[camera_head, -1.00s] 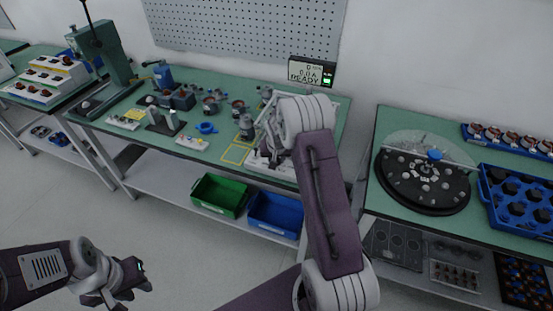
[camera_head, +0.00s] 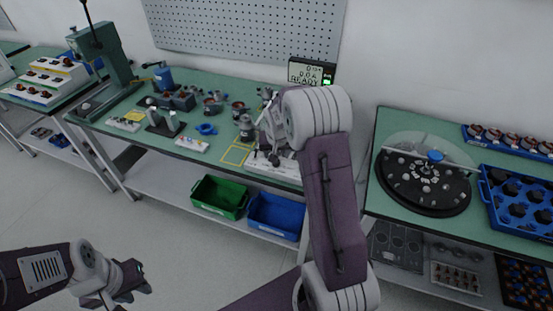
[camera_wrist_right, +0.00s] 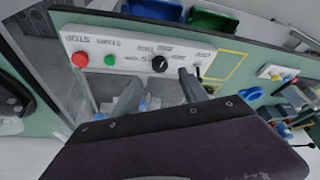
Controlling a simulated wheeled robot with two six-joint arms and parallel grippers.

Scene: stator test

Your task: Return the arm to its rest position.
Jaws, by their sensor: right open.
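My right arm (camera_head: 335,200) reaches from the bottom centre over the right end of the middle bench. My right gripper (camera_wrist_right: 160,92) is open in the right wrist view, its two grey fingers apart over the white control panel (camera_wrist_right: 130,55) with no object seen between them. In the head view it is largely hidden by the arm and the test station. My left gripper (camera_head: 118,285) hangs at the lower left over the floor, apart from the benches. It is too small and dark to tell its jaw opening.
The middle bench (camera_head: 225,90) holds several motor parts, a press (camera_head: 105,50) and a display reading READY (camera_head: 312,73). Green (camera_head: 218,196) and blue (camera_head: 275,215) bins sit on its lower shelf. A round black turntable (camera_head: 422,185) stands on the right bench. Floor at lower left is clear.

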